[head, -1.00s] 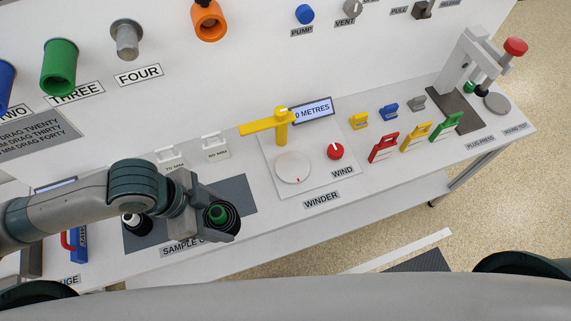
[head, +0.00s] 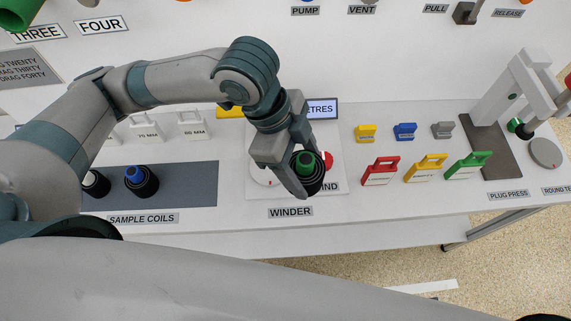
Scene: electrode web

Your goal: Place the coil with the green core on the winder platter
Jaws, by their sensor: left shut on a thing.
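The coil with the green core (head: 307,165) is a black ring around a green centre. My left gripper (head: 296,176) is shut on it and holds it over the front right part of the winder panel. The winder platter (head: 261,173) is a pale disc on the panel, to the left of the coil and partly hidden behind my gripper. My arm also hides most of the yellow winder arm (head: 230,112). How high the coil is above the panel is hard to tell. My right gripper is not in view.
A coil with a blue core (head: 135,176) and one with a white core (head: 95,183) stand on the dark sample mat (head: 190,186) at left. Red (head: 381,172), yellow (head: 426,168) and green (head: 468,166) handled blocks stand to the right. The plug press (head: 497,146) is at far right.

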